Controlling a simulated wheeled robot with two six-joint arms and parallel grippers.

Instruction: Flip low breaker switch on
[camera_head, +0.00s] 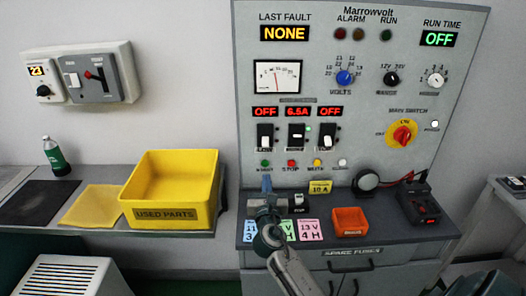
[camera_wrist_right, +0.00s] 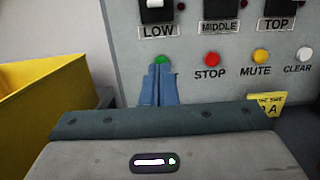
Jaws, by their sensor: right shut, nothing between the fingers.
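The low breaker switch (camera_head: 265,135) is a black rocker with a white part on the grey panel, under a red display (camera_head: 265,112) reading OFF. Its lower part and the LOW label (camera_wrist_right: 158,31) show at the top of the right wrist view. My right gripper (camera_head: 267,182) is shut and empty, its blue fingers pointing up at the panel below the switch. In the right wrist view the fingertips (camera_wrist_right: 161,70) overlap the green button (camera_wrist_right: 160,60) under the LOW label; I cannot tell whether they touch it. My left gripper is out of view.
The middle switch (camera_head: 296,135), under 6.5A, and the top switch (camera_head: 329,135), under OFF, stand to the right. A yellow bin (camera_head: 170,212) is at the left. An orange tray (camera_head: 350,221) and a black meter (camera_head: 418,205) stand on the cabinet top.

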